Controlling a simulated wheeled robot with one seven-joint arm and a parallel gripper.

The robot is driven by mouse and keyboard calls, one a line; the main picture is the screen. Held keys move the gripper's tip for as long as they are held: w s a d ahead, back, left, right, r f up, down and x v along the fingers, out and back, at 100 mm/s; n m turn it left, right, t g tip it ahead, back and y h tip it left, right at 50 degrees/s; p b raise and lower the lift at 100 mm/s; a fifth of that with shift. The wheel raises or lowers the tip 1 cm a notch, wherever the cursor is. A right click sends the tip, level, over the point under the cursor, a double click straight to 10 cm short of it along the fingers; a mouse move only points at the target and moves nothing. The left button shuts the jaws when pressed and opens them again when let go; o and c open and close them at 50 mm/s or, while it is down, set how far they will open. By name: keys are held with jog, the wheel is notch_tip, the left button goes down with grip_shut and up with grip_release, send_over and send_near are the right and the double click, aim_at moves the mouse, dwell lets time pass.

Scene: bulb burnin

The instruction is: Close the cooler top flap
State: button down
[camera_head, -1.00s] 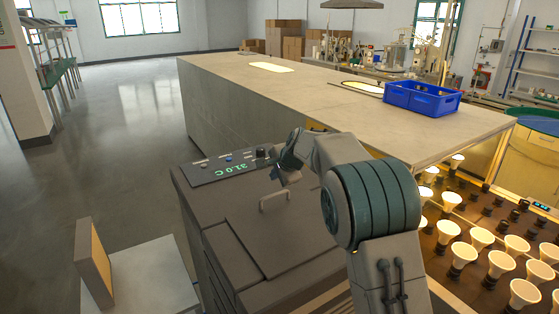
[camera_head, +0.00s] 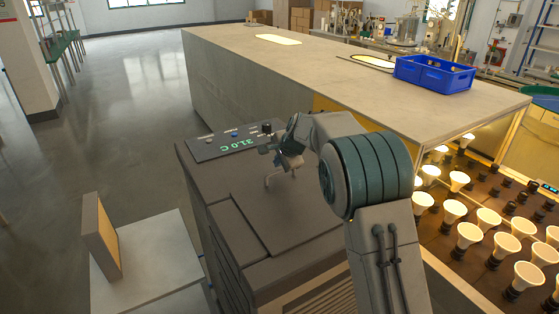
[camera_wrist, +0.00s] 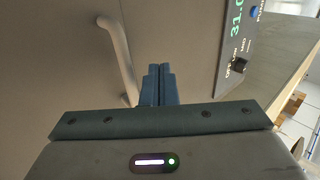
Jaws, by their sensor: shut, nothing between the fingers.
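The cooler (camera_head: 200,172) is a dark grey box with a display reading 31.0 C on its top. Its top flap (camera_head: 262,235) lies flat in the top surface, looking closed, with a curved bar handle (camera_head: 268,181). My gripper (camera_head: 290,162) is just above the top, beside the handle. In the wrist view, the blue fingertips of my gripper (camera_wrist: 158,72) are together, with nothing between them. The handle (camera_wrist: 118,55) is to their left there, and the fingers do not grip it. Whether the fingertips touch the surface I cannot tell.
The control panel (camera_head: 232,140) with knobs is at the back of the cooler top. A long grey bench (camera_head: 290,75) with a blue crate (camera_head: 433,75) stands behind. Lit bulbs (camera_head: 470,235) fill a rack at right. A white surface with an upright panel (camera_head: 102,240) is at left.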

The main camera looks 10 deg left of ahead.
jog(key=w+a+r+p, duration=0.1)
jog(key=w+a+r, duration=0.1)
jog(key=r, duration=0.4)
jog(key=w+a+r+p, duration=0.2)
jog(key=r, duration=0.5)
jog(key=s+d+r+n+h+b, duration=0.1)
jog(key=s+d, duration=0.2)
jog(key=d, duration=0.2)
jog(key=s+d+r+b, duration=0.1)
jog(key=s+d+r, duration=0.15)
jog(key=d, duration=0.35)
jog(key=s+d+f+n+h+b, duration=0.1)
jog(key=s+d+f+n, duration=0.1)
jog(key=s+d, duration=0.45)
jog(key=s+d+f+n+g, duration=0.15)
jog(key=s+d, duration=0.25)
jog(key=s, duration=0.6)
jog(key=s+d+f+n+h+b, duration=0.1)
jog(key=s+d+f+n, duration=0.15)
jog(key=s+d, duration=0.45)
jog(key=s+d+f+n, duration=0.1)
jog(key=s+f, duration=0.3)
jog(key=s, duration=0.4)
jog(key=s+d+f+n+h+b, duration=0.1)
jog(key=s+f, duration=0.3)
jog(key=s, duration=0.5)
jog(key=shift+s+f+n+g+h, duration=0.2)
jog(key=shift+n+g+h, duration=0.15)
jog(key=shift+n, duration=0.45)
